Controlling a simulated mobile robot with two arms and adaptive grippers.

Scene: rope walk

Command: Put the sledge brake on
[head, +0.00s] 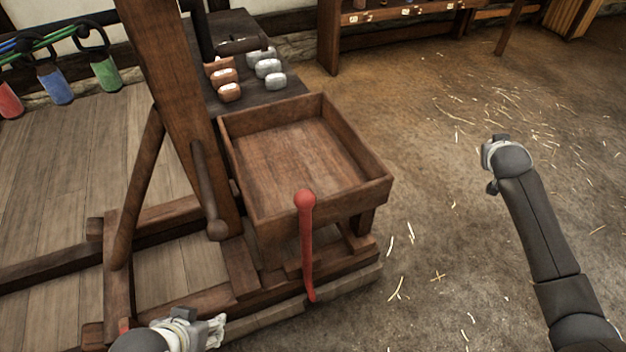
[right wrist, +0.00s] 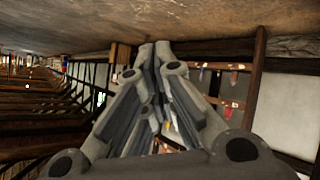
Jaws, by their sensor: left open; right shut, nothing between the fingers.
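The sledge (head: 240,268) is a dark wooden frame with a thick upright post. Its brake lever (head: 307,250) is a red bar with a round red knob at the top, standing nearly upright at the sledge's front side, before the open wooden tray. My left gripper (head: 217,329) is at the bottom edge of the head view, open, left of the lever's lower end and apart from it. My right gripper (head: 490,168) is out to the right over the floor, far from the lever. In the right wrist view its fingers (right wrist: 155,55) are shut with nothing between them.
The tray (head: 378,184) on the sledge is empty. Behind it, a dark top (head: 222,22) holds several grey and copper-coloured weights. Coloured tags (head: 56,84) hang by strands at the upper left. The floor (head: 430,215) at right is clear except for straw.

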